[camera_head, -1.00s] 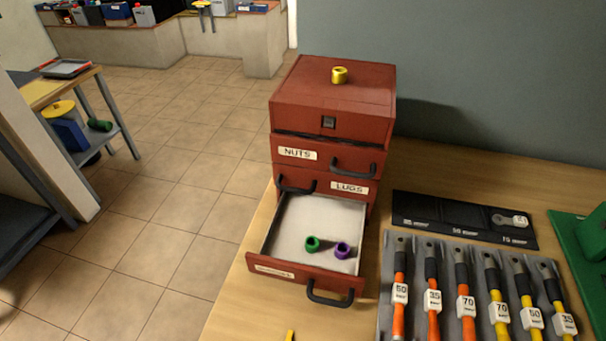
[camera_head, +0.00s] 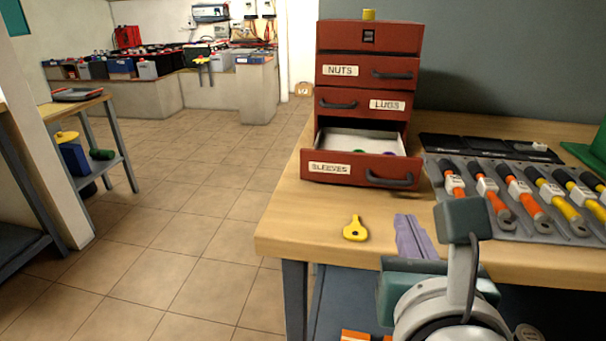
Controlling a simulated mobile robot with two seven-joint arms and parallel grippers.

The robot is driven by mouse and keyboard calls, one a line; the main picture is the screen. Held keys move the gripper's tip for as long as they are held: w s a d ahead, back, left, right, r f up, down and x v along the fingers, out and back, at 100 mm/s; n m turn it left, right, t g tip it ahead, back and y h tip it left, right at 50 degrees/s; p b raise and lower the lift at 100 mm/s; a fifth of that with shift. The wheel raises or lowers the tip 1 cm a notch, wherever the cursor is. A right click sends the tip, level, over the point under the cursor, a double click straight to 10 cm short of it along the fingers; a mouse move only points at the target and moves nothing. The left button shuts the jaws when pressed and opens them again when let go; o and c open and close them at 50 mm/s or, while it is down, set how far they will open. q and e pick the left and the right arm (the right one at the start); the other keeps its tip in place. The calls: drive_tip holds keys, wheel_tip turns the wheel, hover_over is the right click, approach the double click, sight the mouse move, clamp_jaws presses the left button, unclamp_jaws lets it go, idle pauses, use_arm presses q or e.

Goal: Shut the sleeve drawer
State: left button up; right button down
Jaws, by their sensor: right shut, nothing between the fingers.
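The sleeve drawer (camera_head: 312,170), labelled SLEEVES, is the bottom drawer of the red cabinet (camera_head: 368,38) and stands pulled out. It has a dark handle (camera_head: 390,181) on the right of its front. A green sleeve (camera_head: 358,152) and a purple sleeve (camera_head: 389,153) are inside, mostly hidden by the drawer front. My right gripper (camera_head: 406,217) is shut and empty. Its pale fingers point towards the drawer from the front, below the handle in the picture and apart from it. My left gripper is not in view.
The NUTS drawer (camera_head: 367,73) and LUGS drawer (camera_head: 362,104) are shut. A yellow key-shaped piece (camera_head: 355,229) lies on the bench left of my right gripper.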

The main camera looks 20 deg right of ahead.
sight(391, 184)
drive_tip(key=b+x, duration=0.2)
drive_tip(key=x, duration=0.9)
drive_tip(key=shift+d+f, duration=0.1)
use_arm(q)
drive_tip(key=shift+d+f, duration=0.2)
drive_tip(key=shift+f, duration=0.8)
use_arm(e)
drive_tip(key=shift+w+d, duration=0.2)
drive_tip(key=shift+w, duration=0.15)
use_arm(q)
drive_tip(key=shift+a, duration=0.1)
use_arm(e)
drive_tip(key=shift+w+f, duration=0.1)
